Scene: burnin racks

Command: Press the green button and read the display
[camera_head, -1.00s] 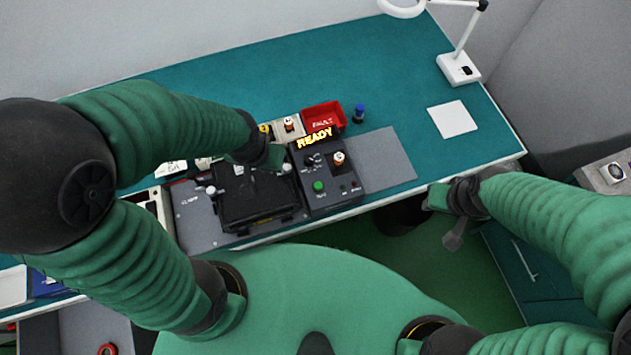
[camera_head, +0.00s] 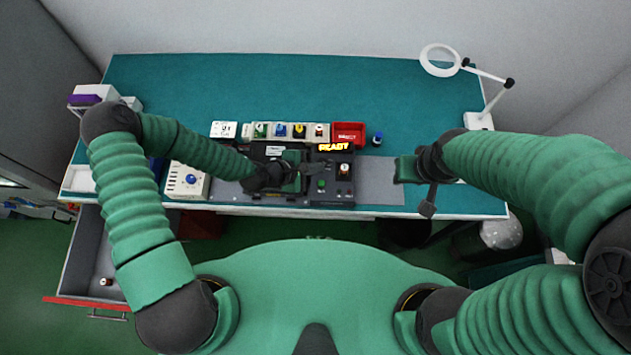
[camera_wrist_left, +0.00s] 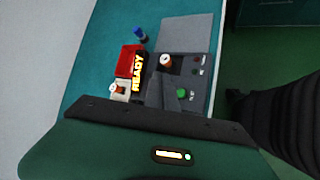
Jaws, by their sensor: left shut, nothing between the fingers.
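The green button (camera_head: 321,184) sits on the dark test unit (camera_head: 343,196), and it also shows in the left wrist view (camera_wrist_left: 181,94). The display (camera_head: 334,147) at the unit's back reads READY in yellow; the same word shows in the left wrist view (camera_wrist_left: 137,73). My left gripper (camera_head: 312,168) is shut and empty. It is over the left part of the unit, behind and slightly left of the button, apart from it in the picture. My right gripper (camera_head: 408,170) is at the right, over the grey mat; its fingers are unclear.
An orange-and-white component (camera_head: 344,169) stands on the unit near the button. A red bin (camera_head: 348,133) and a blue component (camera_head: 378,138) are behind. A lamp (camera_head: 440,60) stands at back right. An open drawer (camera_head: 90,255) is at left. The back of the teal bench is clear.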

